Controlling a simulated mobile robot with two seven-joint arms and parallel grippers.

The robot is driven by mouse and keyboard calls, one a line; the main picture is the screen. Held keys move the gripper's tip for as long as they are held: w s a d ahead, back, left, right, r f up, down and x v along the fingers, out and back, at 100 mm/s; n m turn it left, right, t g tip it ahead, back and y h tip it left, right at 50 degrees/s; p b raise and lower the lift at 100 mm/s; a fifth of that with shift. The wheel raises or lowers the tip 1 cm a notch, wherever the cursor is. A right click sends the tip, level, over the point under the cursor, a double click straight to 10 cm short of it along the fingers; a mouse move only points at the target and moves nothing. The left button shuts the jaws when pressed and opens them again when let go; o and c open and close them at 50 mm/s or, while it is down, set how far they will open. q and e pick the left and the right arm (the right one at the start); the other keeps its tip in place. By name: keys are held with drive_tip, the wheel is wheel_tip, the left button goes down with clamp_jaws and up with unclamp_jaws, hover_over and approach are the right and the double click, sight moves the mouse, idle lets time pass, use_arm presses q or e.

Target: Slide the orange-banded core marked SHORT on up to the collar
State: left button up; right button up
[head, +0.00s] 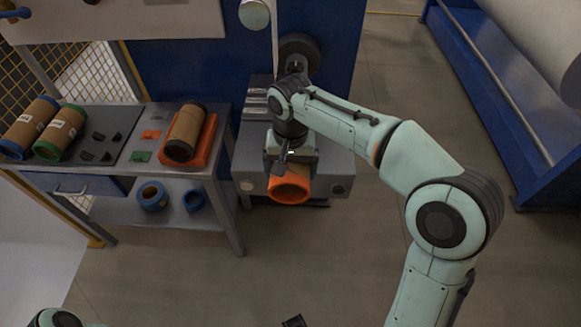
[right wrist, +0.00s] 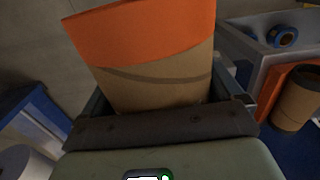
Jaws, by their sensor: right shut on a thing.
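The orange-banded core (head: 291,188) is a brown tube with an orange end that faces me in the head view. My right gripper (head: 293,158) is shut on it, in front of the grey machine block (head: 335,168). In the right wrist view the brown tube (right wrist: 160,88) sits between the jaws, its orange band at the far end. No SHORT marking is readable. A dark round part (head: 298,50) shows behind my right wrist; I cannot tell whether it is the collar. My left gripper cannot be made out clearly at the bottom edge of the head view.
A grey bench (head: 225,135) at left holds a blue-ended core (head: 30,125), a green-ended core (head: 62,132) and a dark-ended core (head: 186,128) in an orange cradle (head: 206,145). Blue rings (head: 152,196) lie on its lower shelf. A blue-framed machine (head: 490,90) stands at right.

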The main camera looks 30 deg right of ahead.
use_arm(q)
drive_tip(key=shift+r, duration=0.1)
use_arm(e)
drive_tip(key=shift+w, duration=0.1)
drive_tip(key=shift+w+d+r+p, duration=0.15)
drive_tip(key=shift+w+d+p, duration=0.25)
drive_tip(key=shift+w+p, duration=0.25)
drive_tip(key=shift+w+d+p, duration=0.4)
drive_tip(key=shift+w+p, duration=0.15)
drive_tip(key=shift+p, duration=0.15)
use_arm(q)
drive_tip(key=r, duration=0.1)
drive_tip(key=w+r, duration=0.1)
drive_tip(key=r, duration=0.1)
drive_tip(key=shift+w, duration=0.1)
use_arm(e)
drive_tip(key=shift+w+d, duration=0.1)
drive_tip(key=shift+w, duration=0.15)
